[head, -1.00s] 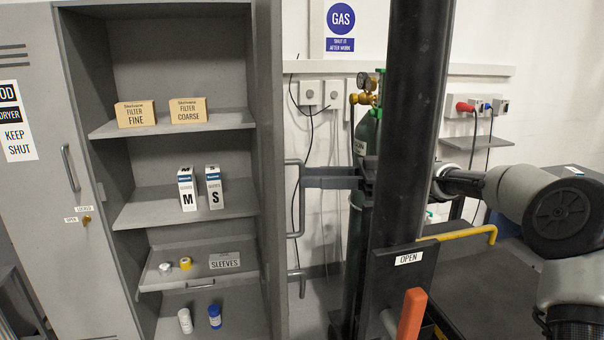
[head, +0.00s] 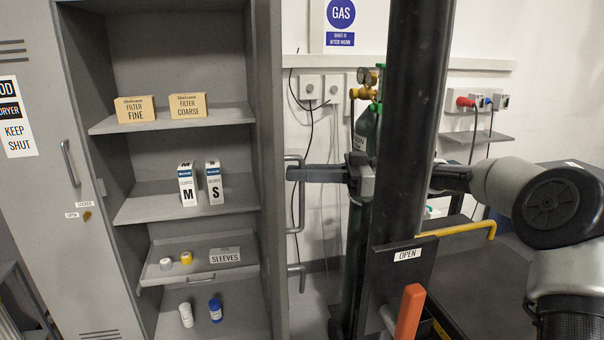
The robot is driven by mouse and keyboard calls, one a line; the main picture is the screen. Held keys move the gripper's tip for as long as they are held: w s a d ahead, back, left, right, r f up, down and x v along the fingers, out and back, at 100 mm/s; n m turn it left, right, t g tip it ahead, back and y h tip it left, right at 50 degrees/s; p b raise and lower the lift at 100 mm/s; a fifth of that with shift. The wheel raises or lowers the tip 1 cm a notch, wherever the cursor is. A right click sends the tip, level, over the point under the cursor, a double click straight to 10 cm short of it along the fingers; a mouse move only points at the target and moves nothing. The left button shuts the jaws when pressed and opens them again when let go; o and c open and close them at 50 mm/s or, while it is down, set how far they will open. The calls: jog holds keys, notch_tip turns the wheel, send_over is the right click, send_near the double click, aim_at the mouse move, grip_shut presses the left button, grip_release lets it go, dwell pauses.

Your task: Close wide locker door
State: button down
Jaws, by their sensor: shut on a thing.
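The wide locker (head: 180,60) stands open at the left, its shelves in plain view. Its grey door (head: 270,150) is swung out towards me and shows nearly edge-on along the locker's right side. A grey bar handle (head: 296,222) sticks out from the door's right face. My gripper (head: 292,173) comes in from the right behind a dark post. Its fingers are shut on the upper part of this handle. The post hides part of my arm, and the exact finger contact is small in view.
A dark post (head: 412,120) with an OPEN plate (head: 407,255) and an orange lever (head: 411,312) stands in front of my arm. A green gas cylinder (head: 367,130) is behind it. The shelves hold boxes and small containers. A shut door (head: 40,200) is at far left.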

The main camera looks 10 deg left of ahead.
jog(key=s+a+b, duration=0.3)
jog(key=a+b, duration=0.1)
jog(key=a, duration=0.4)
jog(key=shift+s, duration=0.2)
jog(key=c, duration=1.8)
grip_release()
jog(key=w+d+b, duration=0.2)
jog(key=w+d, duration=0.1)
jog(key=d, duration=1.4)
jog(key=shift+b, duration=0.3)
jog(key=shift+d, duration=0.1)
